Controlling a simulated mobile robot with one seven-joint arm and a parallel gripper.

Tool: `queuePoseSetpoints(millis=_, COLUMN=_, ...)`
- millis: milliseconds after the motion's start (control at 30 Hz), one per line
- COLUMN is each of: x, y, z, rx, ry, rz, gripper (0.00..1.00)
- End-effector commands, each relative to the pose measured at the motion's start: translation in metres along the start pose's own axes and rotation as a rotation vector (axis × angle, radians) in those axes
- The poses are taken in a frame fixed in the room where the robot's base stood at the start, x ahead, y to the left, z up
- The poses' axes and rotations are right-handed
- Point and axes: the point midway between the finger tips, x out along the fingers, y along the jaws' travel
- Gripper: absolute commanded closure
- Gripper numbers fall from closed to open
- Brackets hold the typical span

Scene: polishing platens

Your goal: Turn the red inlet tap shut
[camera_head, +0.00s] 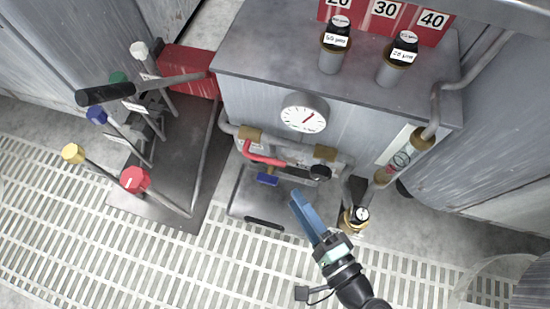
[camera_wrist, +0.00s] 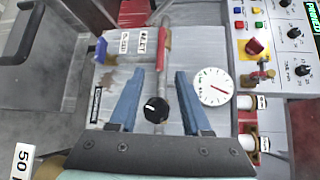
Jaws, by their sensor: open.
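The red inlet tap is a red lever (camera_head: 262,155) on the pipe at the front of the grey cabinet, below the dial gauge. It lies roughly along the pipe. In the wrist view the red lever (camera_wrist: 164,48) is beyond the fingertips, near a label that appears to read INLET. My gripper (camera_head: 306,212) has blue fingers, open and empty, in front of and to the right of the lever. In the wrist view my gripper (camera_wrist: 160,76) spreads to both sides of the pipe, with a black knob (camera_wrist: 156,108) showing between the fingers. No contact with the lever shows.
A blue handle (camera_head: 267,180) hangs just below the red lever. The dial gauge (camera_head: 304,112) is above the pipe. A brass fitting (camera_head: 354,218) stands right of my gripper. Several colored-knob levers (camera_head: 134,180) stand at left. The grating floor in front is mostly clear.

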Motion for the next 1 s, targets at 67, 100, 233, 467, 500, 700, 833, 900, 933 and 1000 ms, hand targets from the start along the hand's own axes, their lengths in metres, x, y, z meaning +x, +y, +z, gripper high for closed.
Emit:
queuePoseSetpoints(millis=67, x=0.008, y=0.002, z=0.0, rx=-0.002, ry=-0.001, rz=0.0, gripper=0.52)
queuePoseSetpoints(millis=100, x=0.015, y=0.002, z=0.0, rx=-0.003, ry=-0.003, rz=-0.001, gripper=0.52)
queuePoseSetpoints(millis=233, x=0.04, y=0.004, z=0.0, rx=-0.006, ry=-0.004, rz=-0.001, gripper=0.52)
queuePoseSetpoints(millis=467, x=0.088, y=0.003, z=-0.001, rx=-0.007, ry=-0.003, rz=-0.001, gripper=0.52)
queuePoseSetpoints(millis=500, x=0.095, y=0.003, z=-0.001, rx=-0.006, ry=-0.002, rz=-0.001, gripper=0.52)
queuePoseSetpoints(millis=700, x=0.119, y=0.001, z=0.0, rx=-0.005, ry=-0.001, rz=0.001, gripper=0.52)
queuePoseSetpoints(millis=833, x=0.126, y=-0.001, z=0.0, rx=-0.003, ry=-0.001, rz=0.0, gripper=0.52)
queuePoseSetpoints(millis=900, x=0.127, y=-0.001, z=0.0, rx=-0.003, ry=0.0, rz=0.001, gripper=0.52)
queuePoseSetpoints(millis=933, x=0.127, y=-0.001, z=0.0, rx=-0.003, ry=0.0, rz=0.001, gripper=0.52)
queuePoseSetpoints(millis=1000, x=0.127, y=-0.002, z=0.0, rx=-0.003, ry=0.0, rz=0.001, gripper=0.52)
